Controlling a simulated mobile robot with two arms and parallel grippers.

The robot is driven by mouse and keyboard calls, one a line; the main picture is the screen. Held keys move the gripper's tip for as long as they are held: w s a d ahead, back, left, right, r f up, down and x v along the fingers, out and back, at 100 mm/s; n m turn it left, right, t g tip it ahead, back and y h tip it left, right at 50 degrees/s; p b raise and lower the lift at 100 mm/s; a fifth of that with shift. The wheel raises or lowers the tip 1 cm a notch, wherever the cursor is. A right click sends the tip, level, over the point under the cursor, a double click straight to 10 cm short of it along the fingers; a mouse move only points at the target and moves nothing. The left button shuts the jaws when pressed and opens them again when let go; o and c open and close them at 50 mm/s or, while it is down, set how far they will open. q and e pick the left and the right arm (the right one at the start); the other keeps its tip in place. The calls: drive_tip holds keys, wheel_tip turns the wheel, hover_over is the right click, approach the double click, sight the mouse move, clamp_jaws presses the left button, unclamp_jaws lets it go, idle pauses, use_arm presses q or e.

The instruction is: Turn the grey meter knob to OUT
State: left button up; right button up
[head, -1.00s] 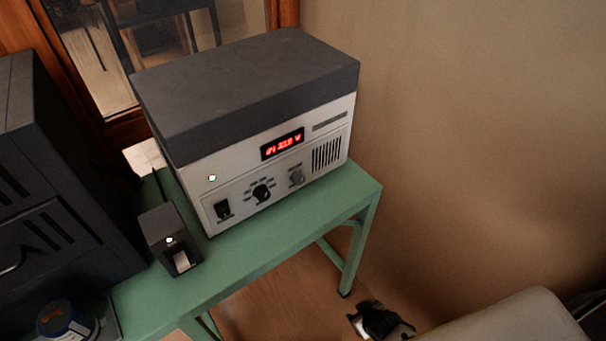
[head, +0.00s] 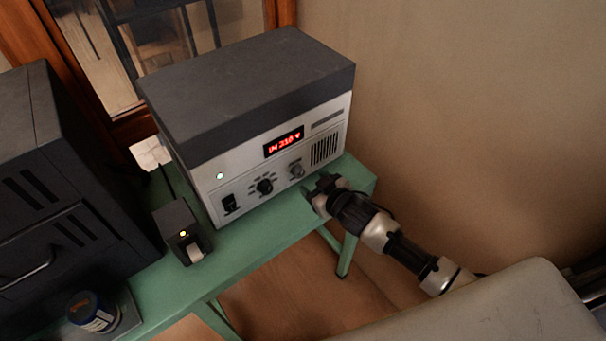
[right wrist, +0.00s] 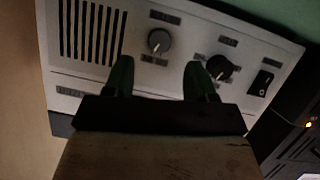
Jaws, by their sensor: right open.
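The grey meter knob (head: 297,170) is at the right of the lower front panel of a white instrument with a dark lid (head: 250,90). Its red display (head: 284,141) appears to read IN and a voltage. In the right wrist view the grey knob (right wrist: 159,41) lies beyond and between the fingertips, apart from them; its labels are too blurred to read. My right gripper (head: 318,187) is open and empty, in front of the panel just right of the knob; its two fingers also show in the right wrist view (right wrist: 160,72). My left gripper is not in view.
A black knob (head: 264,186) and a black rocker switch (head: 230,203) sit left of the grey knob. A black cabinet (head: 60,190) is at left, the wall at right.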

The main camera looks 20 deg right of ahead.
sight(301, 175)
drive_tip(key=shift+x, duration=3.1)
drive_tip(key=shift+c, duration=0.3)
